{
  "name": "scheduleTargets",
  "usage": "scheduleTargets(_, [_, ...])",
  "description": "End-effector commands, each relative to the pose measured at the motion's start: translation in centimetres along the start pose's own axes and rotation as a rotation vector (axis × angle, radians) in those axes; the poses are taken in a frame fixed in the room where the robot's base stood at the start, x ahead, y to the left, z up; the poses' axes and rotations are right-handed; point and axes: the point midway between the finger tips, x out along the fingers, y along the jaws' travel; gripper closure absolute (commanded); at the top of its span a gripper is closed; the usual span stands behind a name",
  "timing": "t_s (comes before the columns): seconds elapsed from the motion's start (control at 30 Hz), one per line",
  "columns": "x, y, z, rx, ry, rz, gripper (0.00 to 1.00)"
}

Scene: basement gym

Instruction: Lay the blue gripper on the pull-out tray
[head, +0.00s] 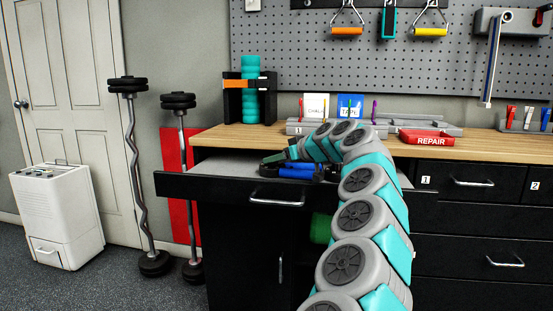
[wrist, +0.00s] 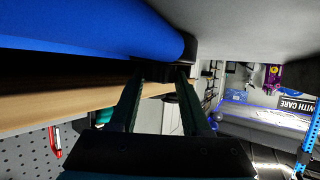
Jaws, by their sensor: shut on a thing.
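The blue gripper (head: 292,172) has blue handles and dark ends, and shows at the pull-out tray, low over or touching its surface; I cannot tell which. The pull-out tray (head: 215,165) is a grey surface with a black front, extended below the wooden worktop. My gripper (head: 276,160) is at the blue gripper's left end, over the tray, and shut on it. In the wrist view, a long blue handle (wrist: 90,30) fills the upper left, its dark end by my fingertips (wrist: 165,75). The exact contact is partly hidden.
On the worktop (head: 225,135) stand a black rack with a teal roller (head: 250,90), grey holders and a red REPAIR tray (head: 427,138). Bare tray surface lies left of my gripper. Curl bars (head: 135,180) and a white dehumidifier (head: 58,215) stand at left.

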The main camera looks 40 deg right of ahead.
Motion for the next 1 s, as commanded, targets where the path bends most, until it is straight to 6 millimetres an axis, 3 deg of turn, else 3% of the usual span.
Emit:
scheduleTargets(0.37, [0.13, 0.05, 0.36, -0.001, 0.001, 0.002, 1.00])
scheduleTargets(0.4, [0.12, 0.05, 0.32, -0.001, 0.001, 0.002, 0.50])
scheduleTargets(0.67, [0.10, 0.04, 0.25, -0.001, 0.001, 0.002, 0.23])
scheduleTargets(1.0, [-0.16, 0.05, -0.11, -0.001, 0.001, 0.002, 0.23])
